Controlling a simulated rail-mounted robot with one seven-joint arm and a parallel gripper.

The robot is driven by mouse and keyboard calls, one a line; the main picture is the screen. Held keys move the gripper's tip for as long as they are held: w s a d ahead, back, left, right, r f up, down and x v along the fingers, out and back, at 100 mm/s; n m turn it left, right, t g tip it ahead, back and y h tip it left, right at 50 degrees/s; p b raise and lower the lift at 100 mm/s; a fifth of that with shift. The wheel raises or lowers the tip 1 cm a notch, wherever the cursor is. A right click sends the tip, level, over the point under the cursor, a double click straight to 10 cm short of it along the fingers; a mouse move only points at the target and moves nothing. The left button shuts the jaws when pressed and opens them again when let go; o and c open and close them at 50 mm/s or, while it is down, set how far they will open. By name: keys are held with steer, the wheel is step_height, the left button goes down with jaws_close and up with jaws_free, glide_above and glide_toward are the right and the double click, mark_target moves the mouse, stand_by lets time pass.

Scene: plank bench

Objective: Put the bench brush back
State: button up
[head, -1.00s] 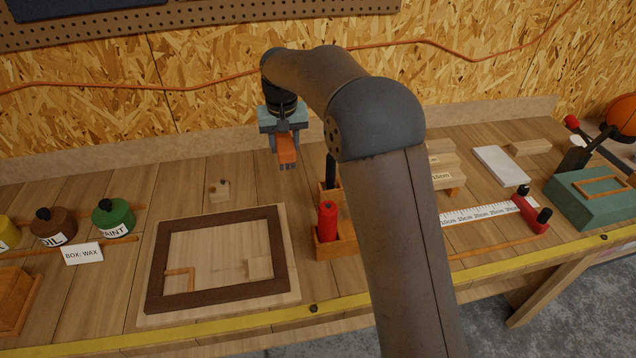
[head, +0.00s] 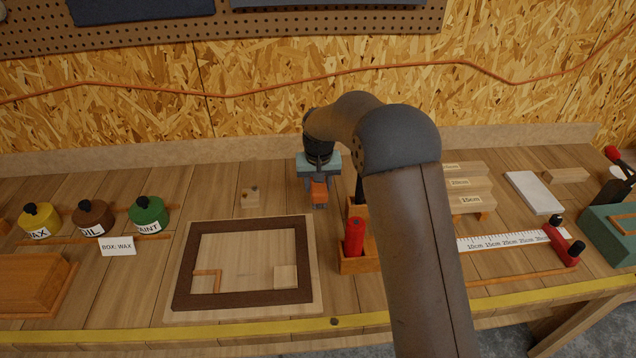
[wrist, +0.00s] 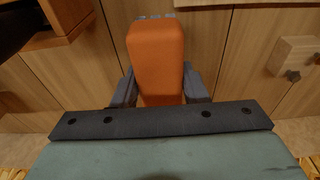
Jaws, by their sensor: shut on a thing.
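My gripper (head: 319,194) is shut on an orange block-shaped piece (wrist: 156,55), which looks like the bench brush. No bristles show, so I cannot be sure. In the head view the orange piece (head: 319,190) hangs between the fingers at the back of the bench, left of a wooden holder (head: 358,264). It appears close above the planks; I cannot tell whether it touches them. The holder carries a red-handled item (head: 354,236) in front and a black-handled one (head: 359,186) behind, partly hidden by my arm. The holder's edge shows at upper left in the wrist view (wrist: 70,12).
A small block with pegs (head: 251,196) lies left of my gripper. A dark frame on a board (head: 245,302) lies in front. Paint, oil and wax jars (head: 148,213) stand left. Bare planks surround the gripper's left side.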

mark_target(318, 185)
steer(key=shift+f+b, duration=0.5)
steer(key=shift+f, duration=0.15)
steer(key=o, duration=0.9)
steer(key=shift+o, duration=0.2)
step_height(318, 185, up, 13)
steer(key=s, duration=0.2)
steer(key=s+d+r, duration=0.3)
steer(key=s+d, duration=0.4)
steer(key=s, duration=0.1)
steer(key=s+d+f, duration=0.2)
steer(key=s+d, duration=0.1)
steer(key=s, duration=0.6)
steer(key=s+d+f+m, duration=0.1)
steer(key=s+d, duration=0.3)
steer(key=s, duration=0.6)
steer(key=s+d+f+g, duration=0.1)
steer(key=s+d+f, duration=0.3)
steer(key=s, duration=0.5)
steer(key=shift+s+d+m+b, duration=0.2)
steer(key=shift+s+m+b, duration=0.15)
steer(key=shift+b, duration=0.1)
